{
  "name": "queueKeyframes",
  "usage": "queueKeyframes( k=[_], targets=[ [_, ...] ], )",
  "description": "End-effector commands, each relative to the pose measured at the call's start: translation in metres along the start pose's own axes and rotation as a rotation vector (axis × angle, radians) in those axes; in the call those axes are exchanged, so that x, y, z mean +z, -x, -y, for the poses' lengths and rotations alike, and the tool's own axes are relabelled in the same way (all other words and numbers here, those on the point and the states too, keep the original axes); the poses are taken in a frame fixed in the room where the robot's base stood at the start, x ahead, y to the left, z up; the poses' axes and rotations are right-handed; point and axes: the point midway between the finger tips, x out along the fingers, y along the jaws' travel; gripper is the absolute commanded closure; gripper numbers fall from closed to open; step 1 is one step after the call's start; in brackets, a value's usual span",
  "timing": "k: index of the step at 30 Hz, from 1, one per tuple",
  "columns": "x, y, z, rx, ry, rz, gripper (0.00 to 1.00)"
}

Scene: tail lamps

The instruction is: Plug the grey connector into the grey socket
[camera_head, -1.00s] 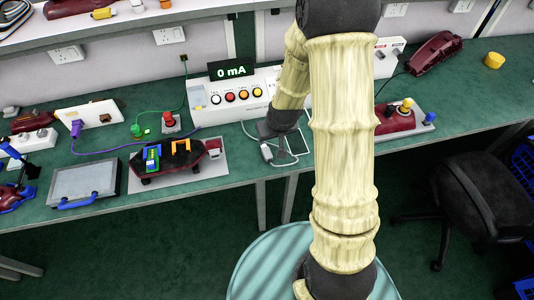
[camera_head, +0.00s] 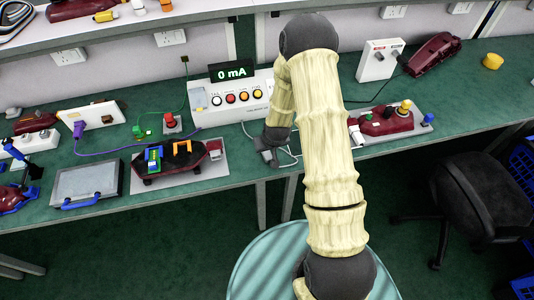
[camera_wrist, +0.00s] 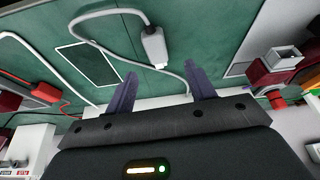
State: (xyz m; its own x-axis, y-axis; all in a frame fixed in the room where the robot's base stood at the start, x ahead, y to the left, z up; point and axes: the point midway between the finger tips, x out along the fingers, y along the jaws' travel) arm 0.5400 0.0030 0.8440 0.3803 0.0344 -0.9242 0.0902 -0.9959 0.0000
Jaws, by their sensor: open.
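The grey connector (camera_wrist: 153,46) lies on the green bench top with its pale cable looping away. In the wrist view it is just beyond the gap between my fingertips, apart from both. My gripper (camera_wrist: 161,82) is open and empty. In the head view my gripper (camera_head: 268,157) is low at the bench's front edge, and I cannot clearly separate the connector from it. The grey socket (camera_wrist: 285,57) is a square opening on a dark red lamp part at the right of the wrist view. In the head view this socket (camera_head: 214,146) is at the right end of the left lamp.
The left lamp's grey plate (camera_head: 205,176) also bears blue, green and orange parts. A meter box (camera_head: 207,112) reading 0 mA stands behind. A second lamp (camera_head: 385,121) is to the right. A white-outlined rectangle (camera_wrist: 87,63) on the bench lies beside the connector.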

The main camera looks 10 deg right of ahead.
Motion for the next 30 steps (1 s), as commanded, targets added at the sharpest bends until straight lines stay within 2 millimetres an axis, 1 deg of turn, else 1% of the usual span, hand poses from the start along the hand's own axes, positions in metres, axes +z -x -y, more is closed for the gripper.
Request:
queueKeyframes(
  k=[3,14,20,27,30],
  targets=[
    [0.0,-0.005,0.0,0.0,0.0,0.0,0.45],
    [0.001,-0.008,0.0,0.0,-0.001,0.0,0.45],
    [0.004,-0.024,-0.002,0.0,-0.001,0.003,0.45],
    [0.005,-0.051,-0.004,0.0,-0.001,0.0,0.45],
    [0.006,-0.057,-0.003,0.0,-0.001,0.0,0.45]
  ],
)
